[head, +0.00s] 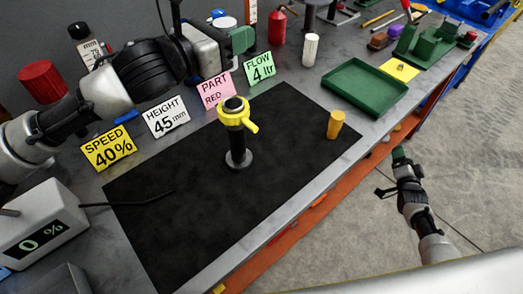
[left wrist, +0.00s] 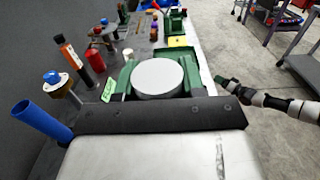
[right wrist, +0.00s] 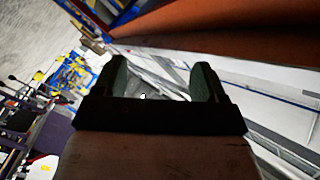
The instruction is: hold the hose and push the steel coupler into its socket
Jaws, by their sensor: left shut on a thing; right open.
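My left gripper (head: 240,40) is over the back of the bench. In the left wrist view its green fingers (left wrist: 158,80) are shut on a round, pale grey-white thing (left wrist: 158,77) seen face-on; I cannot tell whether it is the steel coupler. A black post with a yellow collar and side stub (head: 236,115) stands upright on the black mat, in front of and below the left gripper; I cannot tell whether it is the socket. No hose is clearly identifiable. My right gripper (head: 398,153) is open and empty (right wrist: 163,80), off the bench's front edge.
The black mat (head: 170,230) is mostly clear. A yellow-orange cylinder (head: 335,124) stands near its right edge. A green tray (head: 364,87) lies to the right. Sign cards (head: 168,117) line the mat's back.

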